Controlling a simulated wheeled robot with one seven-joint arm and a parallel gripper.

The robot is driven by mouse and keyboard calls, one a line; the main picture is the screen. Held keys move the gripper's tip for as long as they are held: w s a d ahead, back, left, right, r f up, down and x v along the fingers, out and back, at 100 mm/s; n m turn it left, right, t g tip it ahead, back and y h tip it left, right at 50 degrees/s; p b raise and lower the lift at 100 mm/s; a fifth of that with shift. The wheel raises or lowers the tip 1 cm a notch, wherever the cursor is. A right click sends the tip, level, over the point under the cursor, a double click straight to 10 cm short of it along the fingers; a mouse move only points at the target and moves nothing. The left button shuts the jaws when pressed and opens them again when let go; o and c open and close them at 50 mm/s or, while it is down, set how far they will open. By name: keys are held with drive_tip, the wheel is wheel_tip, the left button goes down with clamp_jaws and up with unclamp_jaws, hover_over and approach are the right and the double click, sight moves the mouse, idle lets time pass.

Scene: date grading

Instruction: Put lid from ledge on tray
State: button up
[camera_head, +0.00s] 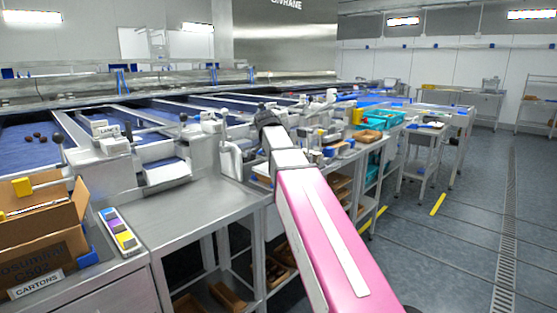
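My arm reaches forward from the bottom of the head view, ending in a small dark part at the far end where my gripper (266,116) seems to be. Its fingers cannot be made out, and nothing held shows. An orange-brown tray (383,117) lies on the benches to the right of my arm, too small to see what is in it. I cannot pick out a lid on any ledge; my arm covers part of the bench edge.
A steel bench (187,208) stands front left, with an open cardboard carton (50,238) and a colour-striped strip (120,232) on it. Blue-bedded sorting lanes (30,142) run behind. The grey floor (462,225) at right is clear.

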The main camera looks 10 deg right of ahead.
drive_tip(key=shift+f, duration=0.45)
idle(0.4)
drive_tip(key=o, duration=1.4)
drive_tip(key=shift+c, duration=0.2)
drive_tip(key=shift+r, duration=0.1)
drive_tip(key=shift+r, duration=3.45)
drive_tip(key=shift+s, duration=0.15)
